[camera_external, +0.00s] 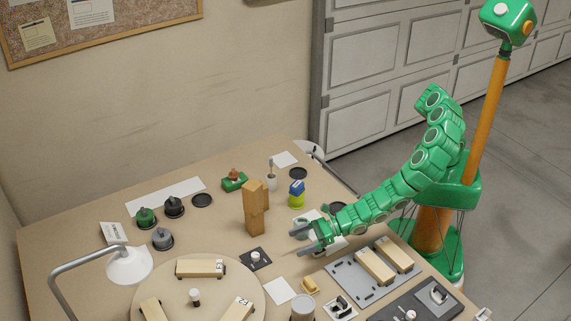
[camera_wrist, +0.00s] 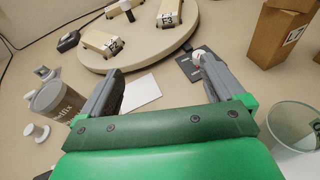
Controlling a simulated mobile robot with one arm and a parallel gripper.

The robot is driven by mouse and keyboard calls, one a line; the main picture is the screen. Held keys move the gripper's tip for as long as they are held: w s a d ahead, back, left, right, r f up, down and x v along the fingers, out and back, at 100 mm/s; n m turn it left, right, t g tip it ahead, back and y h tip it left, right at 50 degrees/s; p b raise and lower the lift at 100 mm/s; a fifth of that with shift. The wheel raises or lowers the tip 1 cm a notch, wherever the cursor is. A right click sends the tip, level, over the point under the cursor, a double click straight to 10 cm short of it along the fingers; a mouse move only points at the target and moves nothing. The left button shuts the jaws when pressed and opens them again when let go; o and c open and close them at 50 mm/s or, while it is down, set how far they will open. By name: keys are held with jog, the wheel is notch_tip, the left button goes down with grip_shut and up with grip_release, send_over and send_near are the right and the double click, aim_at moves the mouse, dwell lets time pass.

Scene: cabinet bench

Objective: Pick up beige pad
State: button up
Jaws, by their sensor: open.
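A flat, pale off-white square pad (camera_external: 279,290) lies on the bench front of the round board; it also shows in the wrist view (camera_wrist: 143,93), between and beyond my fingers. A small yellow-beige block (camera_external: 309,285) sits just right of it. I cannot tell which of these is the beige pad. My gripper (camera_external: 304,243) is open and empty above the bench, behind and right of both things in the external view. In the wrist view my gripper (camera_wrist: 160,78) has its two grey fingers spread apart. The small block is not clearly visible there.
A round board (camera_external: 228,291) with long tan blocks stands left of the pad. A dark square with a white knob (camera_external: 255,258) and a stacked brown box (camera_external: 255,207) are nearby. A can (camera_wrist: 57,98) stands left in the wrist view. A grey tray (camera_external: 348,278) lies right.

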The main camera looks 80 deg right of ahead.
aim_at(305, 283)
jog(key=s+a+f+n+g, duration=0.1)
jog(key=s+a+f, duration=0.1)
jog(key=s+f, duration=0.1)
jog(key=s+a+f+n+g+y, duration=0.1)
jog(key=s+a+f, duration=0.1)
jog(key=s, duration=0.1)
jog(key=s+a+f+n+g, duration=0.1)
jog(key=s+a+f, duration=0.1)
jog(key=s+f, duration=0.1)
jog(key=shift+s+f+n+y, duration=0.3)
jog(key=shift+s+f+y, duration=0.05)
jog(key=shift+s+y, duration=0.05)
jog(key=shift+x, duration=1.2)
jog(key=shift+w+a+f, duration=0.1)
jog(key=shift+w+a, duration=0.05)
jog(key=shift+w, duration=0.2)
jog(key=shift+w+a+f, duration=0.15)
jog(key=shift+w+a, duration=0.05)
jog(key=shift+w, duration=0.15)
jog(key=shift+x, duration=1.85)
jog(key=shift+r, duration=0.1)
jog(key=c, duration=1)
jog(key=shift+c, duration=0.2)
